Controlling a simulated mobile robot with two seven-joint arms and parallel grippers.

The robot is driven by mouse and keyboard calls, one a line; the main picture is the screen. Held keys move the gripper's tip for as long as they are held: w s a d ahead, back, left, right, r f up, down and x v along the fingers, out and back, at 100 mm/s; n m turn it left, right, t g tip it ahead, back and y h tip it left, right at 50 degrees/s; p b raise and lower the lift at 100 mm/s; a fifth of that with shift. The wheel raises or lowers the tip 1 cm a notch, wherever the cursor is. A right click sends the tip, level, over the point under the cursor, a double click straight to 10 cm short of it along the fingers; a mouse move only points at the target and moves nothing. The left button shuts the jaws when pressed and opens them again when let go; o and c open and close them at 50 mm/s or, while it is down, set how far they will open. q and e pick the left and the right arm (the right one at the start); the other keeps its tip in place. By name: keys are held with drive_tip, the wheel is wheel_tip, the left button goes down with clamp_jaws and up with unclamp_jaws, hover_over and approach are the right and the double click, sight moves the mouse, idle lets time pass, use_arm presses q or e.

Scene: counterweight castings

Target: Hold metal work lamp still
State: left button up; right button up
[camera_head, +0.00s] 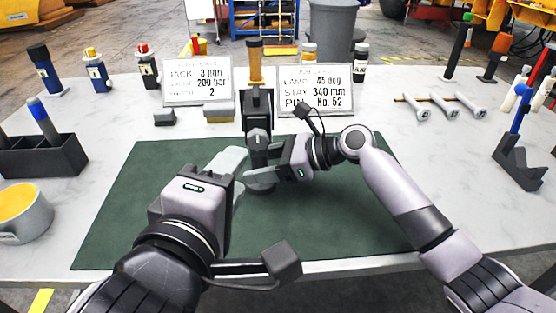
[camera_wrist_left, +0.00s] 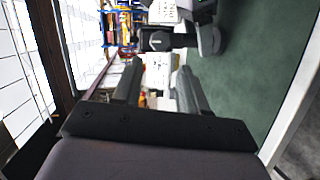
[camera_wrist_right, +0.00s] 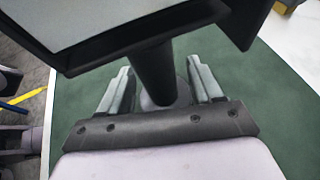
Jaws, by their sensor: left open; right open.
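The dark metal work lamp (camera_head: 257,108) stands upright on the green mat, its round base (camera_head: 262,186) partly hidden by my grippers. My right gripper (camera_head: 266,151) is open, its fingers on either side of the lamp's stem. The right wrist view shows the stem (camera_wrist_right: 152,72) between the two fingertips (camera_wrist_right: 158,75); I cannot tell if they touch it. My left gripper (camera_head: 240,178) is open and empty, just left of the lamp. In the left wrist view the lamp (camera_wrist_left: 156,40) appears sideways, beyond the open fingers (camera_wrist_left: 157,70).
The green mat (camera_head: 130,220) is otherwise clear. Two printed cards (camera_head: 197,82) (camera_head: 316,90) stand behind it. A black holder (camera_head: 40,157) and a yellow-filled cup (camera_head: 22,212) sit at left. Several metal pins (camera_head: 442,104) and a dark stand (camera_head: 518,165) are at right.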

drive_tip(key=shift+w+a+f, duration=0.1)
drive_tip(key=shift+a+f, duration=0.1)
drive_tip(key=shift+a, duration=0.25)
